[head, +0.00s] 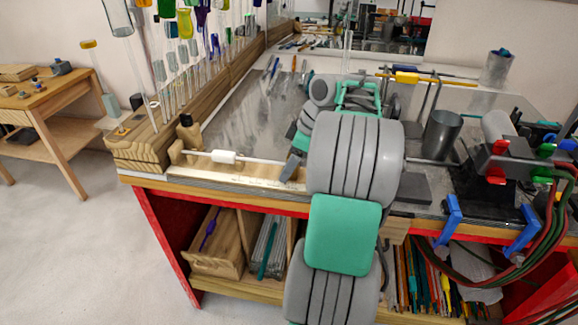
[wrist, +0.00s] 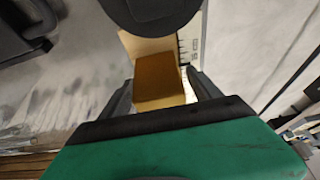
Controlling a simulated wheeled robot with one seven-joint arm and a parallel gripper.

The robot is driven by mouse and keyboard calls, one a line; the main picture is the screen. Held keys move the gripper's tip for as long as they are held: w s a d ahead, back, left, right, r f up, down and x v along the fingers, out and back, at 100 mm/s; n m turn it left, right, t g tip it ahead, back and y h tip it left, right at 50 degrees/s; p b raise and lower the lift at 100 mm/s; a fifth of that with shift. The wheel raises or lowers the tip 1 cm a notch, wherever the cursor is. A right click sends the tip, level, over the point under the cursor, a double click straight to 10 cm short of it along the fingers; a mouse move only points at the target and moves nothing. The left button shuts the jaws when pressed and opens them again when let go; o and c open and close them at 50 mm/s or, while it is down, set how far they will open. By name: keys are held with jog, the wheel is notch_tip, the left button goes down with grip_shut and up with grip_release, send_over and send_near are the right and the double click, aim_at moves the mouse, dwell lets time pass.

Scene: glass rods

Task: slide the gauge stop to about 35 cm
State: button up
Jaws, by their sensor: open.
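The gauge stop looks to be the brown wooden block (wrist: 158,76) in the wrist view. It sits between the two dark fingers of my gripper (wrist: 163,92), which are open with one finger on each side. I cannot tell whether either finger touches it. A pale strip with dark scale marks (wrist: 187,45) shows just beyond the block; its numbers are too small to read. In the head view my gripper (head: 292,168) is low over the right part of the pale wooden gauge board (head: 235,181), at the bench's front edge. My arm hides the block there.
A thin rod with a white sleeve (head: 223,156) runs above the board from a wooden post (head: 178,151). A small brown bottle (head: 188,130) stands behind it. A wooden rack (head: 150,145) with glassware is at left. A dark metal cup (head: 440,134) and clamped hoses are at right.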

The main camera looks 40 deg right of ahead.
grip_shut()
dwell(0.8)
